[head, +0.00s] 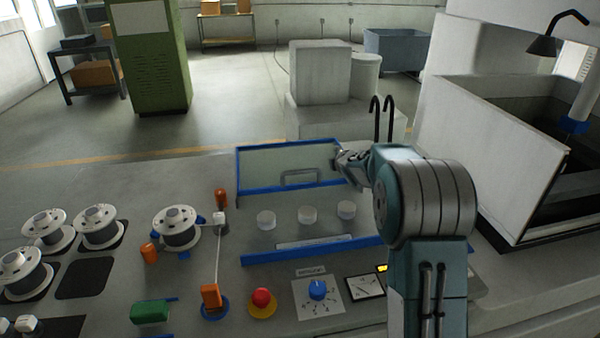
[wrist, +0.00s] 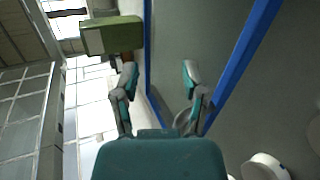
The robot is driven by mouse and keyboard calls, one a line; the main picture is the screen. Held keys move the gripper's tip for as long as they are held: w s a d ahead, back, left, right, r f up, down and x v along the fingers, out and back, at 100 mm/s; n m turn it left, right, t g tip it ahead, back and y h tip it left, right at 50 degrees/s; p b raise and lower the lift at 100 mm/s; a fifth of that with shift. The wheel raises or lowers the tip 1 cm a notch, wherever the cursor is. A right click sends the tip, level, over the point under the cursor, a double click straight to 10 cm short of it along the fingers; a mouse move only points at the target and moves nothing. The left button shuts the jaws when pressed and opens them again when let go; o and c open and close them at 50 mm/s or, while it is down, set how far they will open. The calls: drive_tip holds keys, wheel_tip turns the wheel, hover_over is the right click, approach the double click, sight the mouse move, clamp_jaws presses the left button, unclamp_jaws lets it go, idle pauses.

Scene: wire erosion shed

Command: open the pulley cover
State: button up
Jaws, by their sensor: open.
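The pulley cover (head: 262,160) is a clear panel with a blue frame and a grey handle (head: 300,176). A blue edge of the cover (wrist: 148,62) runs between the fingertips, and the clear panel fills the right side. Contact with the cover cannot be told.
A blue front rail (head: 310,250) borders the pulleys. Wire spools (head: 177,228) stand left, with a red button (head: 262,299) and a blue knob (head: 318,289) in front. A white open-topped tank (head: 500,150) stands right. A green cabinet (head: 155,65) is on the floor behind.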

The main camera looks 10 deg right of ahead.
sight(302, 173)
drive_tip(key=s+a+f+n+t+y, duration=0.1)
drive_tip(key=s+a+n+t+y, duration=0.15)
drive_tip(key=s+a+y, duration=0.6)
drive_tip(key=shift+g+h, duration=0.45)
drive_tip(key=shift+h, duration=0.4)
drive_tip(key=x, duration=0.8)
drive_tip(key=shift+w+f, duration=0.3)
drive_tip(key=shift+f, duration=0.1)
clamp_jaws()
